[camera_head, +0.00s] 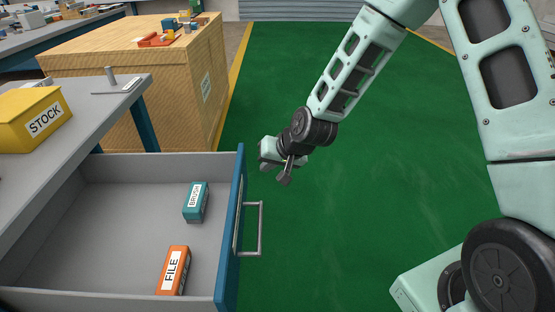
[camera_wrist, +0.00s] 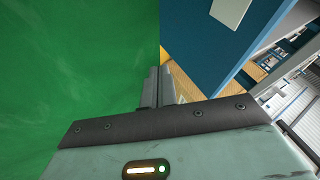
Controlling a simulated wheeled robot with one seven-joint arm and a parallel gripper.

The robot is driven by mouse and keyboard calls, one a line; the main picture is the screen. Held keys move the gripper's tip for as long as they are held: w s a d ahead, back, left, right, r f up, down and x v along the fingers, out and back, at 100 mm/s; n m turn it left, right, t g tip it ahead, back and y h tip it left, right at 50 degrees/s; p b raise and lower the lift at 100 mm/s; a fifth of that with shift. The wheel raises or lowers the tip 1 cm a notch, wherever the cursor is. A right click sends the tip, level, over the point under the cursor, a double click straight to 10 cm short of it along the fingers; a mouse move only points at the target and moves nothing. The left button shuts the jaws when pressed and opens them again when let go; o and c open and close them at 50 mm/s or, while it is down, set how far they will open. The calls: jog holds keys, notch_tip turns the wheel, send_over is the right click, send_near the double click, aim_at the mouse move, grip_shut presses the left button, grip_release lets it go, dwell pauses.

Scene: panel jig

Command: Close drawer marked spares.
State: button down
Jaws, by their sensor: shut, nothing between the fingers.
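The drawer (camera_head: 228,290) stands pulled out from under the grey bench, with its blue front facing right. Its metal bar handle (camera_head: 260,230) is on that front. No marking on the front can be read from here. Inside lie a teal box marked BRUSH (camera_head: 195,202) and an orange box marked FILE (camera_head: 173,270). My gripper (camera_head: 285,179) is shut and empty, above the green floor, to the right of the drawer front's far end and apart from the handle. In the wrist view its fingers (camera_wrist: 154,88) are together beside a blue panel (camera_wrist: 205,45) with a pale plate.
A yellow box marked STOCK (camera_head: 35,118) sits on the grey bench top (camera_head: 100,122). A large wooden crate (camera_head: 130,85) with small items on top stands behind the bench. The green floor (camera_head: 400,150) right of the drawer is clear apart from my own arm and base.

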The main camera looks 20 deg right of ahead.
aim_at(245, 172)
jog(key=shift+w+a+r, duration=0.1)
jog(key=shift+w+a, duration=0.1)
jog(key=shift+a, duration=0.4)
jog(key=shift+w+a+r, duration=0.1)
jog(key=shift+w+a, duration=0.1)
jog(key=shift+a, duration=0.45)
jog(key=shift+w+a, duration=0.2)
jog(key=shift+a, duration=0.4)
